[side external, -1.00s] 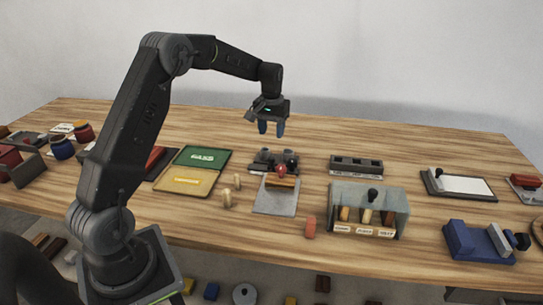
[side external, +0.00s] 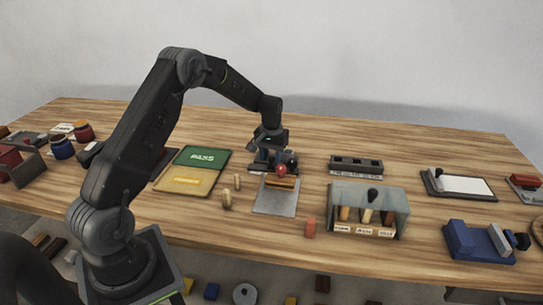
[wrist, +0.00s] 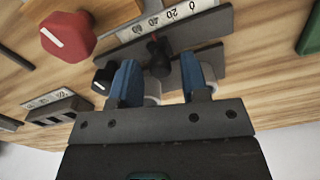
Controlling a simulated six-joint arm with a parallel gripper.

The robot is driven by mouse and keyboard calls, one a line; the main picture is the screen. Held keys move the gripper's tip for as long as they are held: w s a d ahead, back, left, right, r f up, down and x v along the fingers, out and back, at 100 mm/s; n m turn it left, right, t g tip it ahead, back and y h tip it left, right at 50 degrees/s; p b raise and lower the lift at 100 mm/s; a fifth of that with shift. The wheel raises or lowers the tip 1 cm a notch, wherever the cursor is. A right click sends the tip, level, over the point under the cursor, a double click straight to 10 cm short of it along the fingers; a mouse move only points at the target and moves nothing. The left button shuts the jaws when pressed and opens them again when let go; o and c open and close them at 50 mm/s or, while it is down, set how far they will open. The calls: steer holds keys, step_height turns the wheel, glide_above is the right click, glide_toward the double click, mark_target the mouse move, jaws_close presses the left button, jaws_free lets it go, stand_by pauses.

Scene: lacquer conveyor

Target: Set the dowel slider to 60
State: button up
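The dowel slider, a dark block with a slot and a small black knob (wrist: 158,58), shows in the wrist view beside a white number scale (wrist: 165,18). Several numbers show, but they are partly cut off and the knob's setting cannot be read. My gripper (wrist: 160,68) is open, with its blue fingers on either side of the knob. Contact cannot be told. In the side external view my gripper (side external: 268,156) is low over the dark control unit (side external: 258,169), hiding much of it.
A red knob (wrist: 68,37) and a black knob (wrist: 103,80) stand close to my gripper. A clear-fronted bin (side external: 368,201) stands at right. The wood behind is free.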

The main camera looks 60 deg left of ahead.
jaws_close()
steer(key=shift+w+d, duration=0.75)
steer(key=shift+o, duration=0.7)
jaws_free()
